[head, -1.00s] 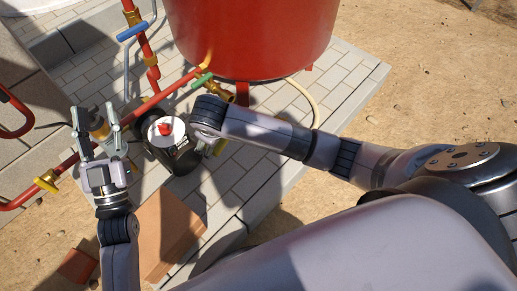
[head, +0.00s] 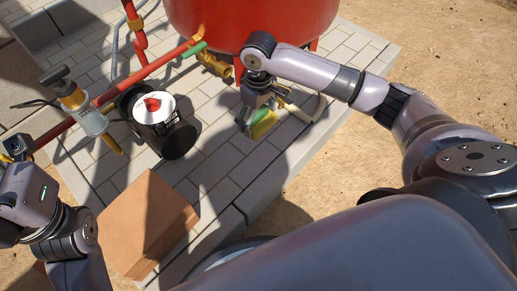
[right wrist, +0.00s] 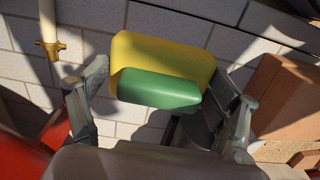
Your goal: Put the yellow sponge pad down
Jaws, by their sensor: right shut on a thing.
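The yellow sponge pad (right wrist: 165,50) has a green layer and sits between the fingers of my right gripper (right wrist: 160,88). In the head view, the pad (head: 265,122) shows under my right gripper (head: 258,108), over the pale paving right of the black pump. My right gripper is shut on the pad. The height of the pad above the paving is hard to tell. My left arm is at the lower left of the head view, and its fingers are outside the picture.
A black pump (head: 172,137) with a white top and red knob stands on the paving (head: 215,170). A red tank (head: 265,22), red pipes (head: 150,72) and a brass valve (head: 215,66) are behind. A brown block (head: 145,220) lies in front. Paving around the pad looks clear.

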